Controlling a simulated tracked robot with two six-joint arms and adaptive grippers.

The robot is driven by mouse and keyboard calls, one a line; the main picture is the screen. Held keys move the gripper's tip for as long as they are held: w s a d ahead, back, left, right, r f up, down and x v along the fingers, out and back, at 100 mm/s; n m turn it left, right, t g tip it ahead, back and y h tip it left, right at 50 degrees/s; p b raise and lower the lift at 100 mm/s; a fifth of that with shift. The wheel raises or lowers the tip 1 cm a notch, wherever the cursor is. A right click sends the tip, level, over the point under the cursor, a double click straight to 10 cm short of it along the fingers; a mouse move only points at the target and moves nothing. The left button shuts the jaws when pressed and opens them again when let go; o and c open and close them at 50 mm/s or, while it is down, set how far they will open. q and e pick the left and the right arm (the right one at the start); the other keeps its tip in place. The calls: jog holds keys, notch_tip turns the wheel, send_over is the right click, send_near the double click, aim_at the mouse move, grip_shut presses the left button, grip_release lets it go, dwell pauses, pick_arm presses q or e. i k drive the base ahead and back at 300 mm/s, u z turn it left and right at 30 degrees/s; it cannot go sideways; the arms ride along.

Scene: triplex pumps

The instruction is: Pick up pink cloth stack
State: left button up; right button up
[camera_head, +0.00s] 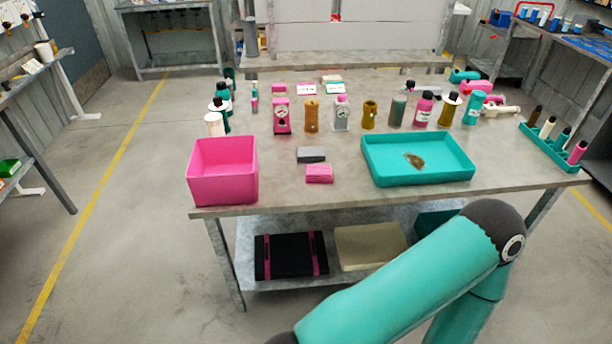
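A small pink stack (319,174), which looks like the pink cloth stack, lies on the grey table (280,188) near its front edge. It sits just in front of a small grey block-shaped stack (311,154), between the pink bin and the teal tray. Neither of my grippers shows in this view. Only a teal arm of mine shows at the lower right, its bend in front of the table's right front part and clear of the pink stack in the picture.
A pink bin (223,172) stands left and a teal tray (417,174) with a brown patch right. Behind stand several bottles and gauges, including a pink gauge (282,116). A teal rack (552,146) is at the right edge. A black case (291,255) lies on the lower shelf.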

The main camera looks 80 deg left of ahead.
aim_at(315, 173)
jog(key=z, duration=0.8)
jog(key=i, duration=0.1)
jog(key=u, duration=2.85)
jog(key=i, duration=0.75)
jog(key=z, duration=0.25)
jog(key=k, duration=0.85)
jog(key=u, duration=0.25)
jog(key=i, duration=0.9)
jog(key=z, duration=0.05)
